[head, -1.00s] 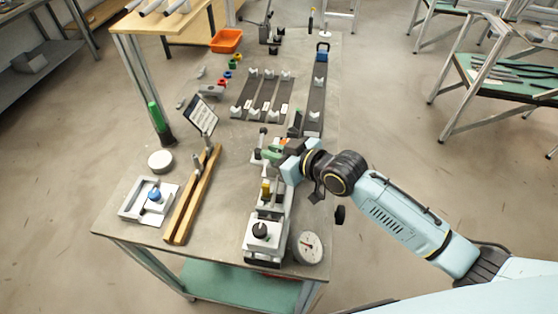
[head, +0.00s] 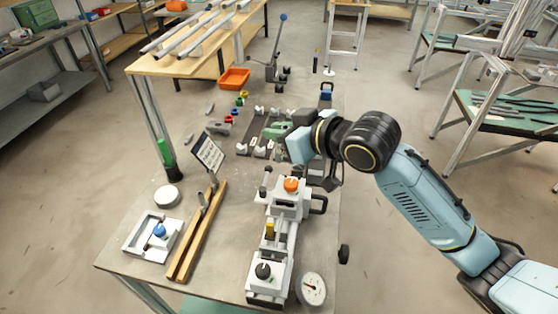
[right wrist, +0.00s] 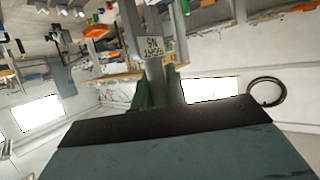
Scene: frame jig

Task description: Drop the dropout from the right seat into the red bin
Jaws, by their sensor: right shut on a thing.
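My right gripper (head: 276,141) is raised above the table, beyond the far end of the grey jig (head: 283,222). In the right wrist view its green fingers (right wrist: 158,95) are shut on a grey metal piece with a printed label (right wrist: 153,47), which I take as the dropout. In the head view the gripper mostly hides this piece. The orange-red bin (head: 234,79) stands at the far end of the table, beyond and left of the gripper. An orange bin shape also shows in the right wrist view (right wrist: 97,31). My left gripper is not in view.
Small coloured parts (head: 238,101) lie near the bin. A lever press (head: 279,60) stands right of it. A tilted sign (head: 208,153), wooden rails (head: 200,232), a white fixture (head: 152,235) and a dial gauge (head: 312,288) are nearer.

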